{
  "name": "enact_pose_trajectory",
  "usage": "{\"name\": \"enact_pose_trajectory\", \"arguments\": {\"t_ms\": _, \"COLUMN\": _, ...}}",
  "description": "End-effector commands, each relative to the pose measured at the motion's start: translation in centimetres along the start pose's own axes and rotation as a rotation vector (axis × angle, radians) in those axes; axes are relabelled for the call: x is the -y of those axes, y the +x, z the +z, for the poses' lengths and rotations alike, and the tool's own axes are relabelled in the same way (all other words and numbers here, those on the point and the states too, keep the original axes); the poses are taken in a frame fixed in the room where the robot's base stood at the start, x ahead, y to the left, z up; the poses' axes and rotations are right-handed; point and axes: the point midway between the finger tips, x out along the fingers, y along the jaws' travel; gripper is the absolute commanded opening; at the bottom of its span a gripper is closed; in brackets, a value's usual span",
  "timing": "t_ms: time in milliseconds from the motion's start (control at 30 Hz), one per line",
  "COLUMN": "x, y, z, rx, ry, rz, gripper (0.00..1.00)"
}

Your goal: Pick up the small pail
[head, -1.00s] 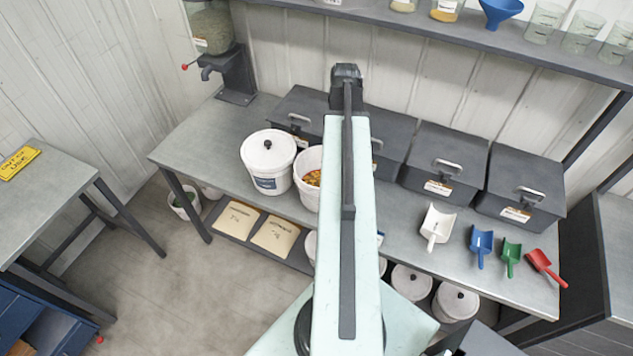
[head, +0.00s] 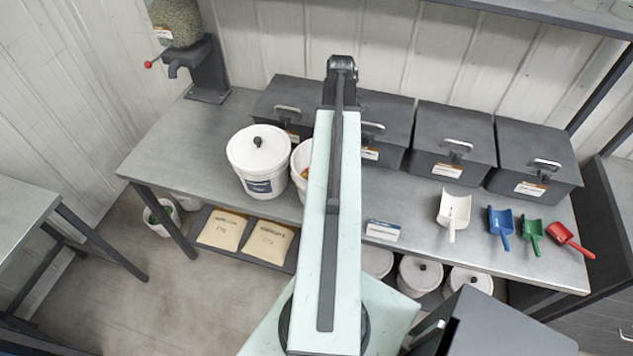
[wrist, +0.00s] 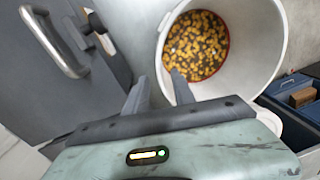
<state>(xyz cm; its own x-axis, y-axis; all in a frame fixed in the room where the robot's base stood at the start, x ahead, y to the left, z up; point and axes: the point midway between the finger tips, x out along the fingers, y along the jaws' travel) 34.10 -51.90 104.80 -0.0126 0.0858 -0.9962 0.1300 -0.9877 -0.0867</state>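A white open pail (head: 298,180) stands on the workbench, mostly hidden behind my arm in the head view. In the wrist view the pail (wrist: 152,45) is large and close, with yellow and brown seeds (wrist: 197,45) inside. A smaller-looking white pail (head: 160,220) with something green in it stands on the floor under the bench's left end. My gripper (wrist: 161,76) shows in the wrist view with its fingers apart. The near left part of the open pail's rim shows between and beyond the fingertips; I cannot tell if they touch it. The head view hides my fingers.
A lidded white bucket (head: 257,165) stands left of the open pail. Dark lidded bins (head: 452,135) line the back of the bench (head: 200,140). Scoops in white (head: 455,208), blue, green and red lie at the right. A small label card (head: 383,230) stands near the front edge.

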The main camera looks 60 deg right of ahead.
Motion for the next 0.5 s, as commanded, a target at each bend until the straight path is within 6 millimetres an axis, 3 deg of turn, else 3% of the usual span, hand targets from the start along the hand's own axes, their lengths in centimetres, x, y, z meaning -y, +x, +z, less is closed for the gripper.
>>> {"name": "enact_pose_trajectory", "arguments": {"t_ms": 233, "x": 0.1, "y": 2.6, "z": -0.3, "rx": 0.001, "ry": -0.006, "rz": 0.000, "gripper": 0.31}}
{"name": "enact_pose_trajectory", "arguments": {"t_ms": 500, "x": 0.3, "y": 3.8, "z": -0.2, "rx": 0.001, "ry": -0.007, "rz": 0.000, "gripper": 0.31}}
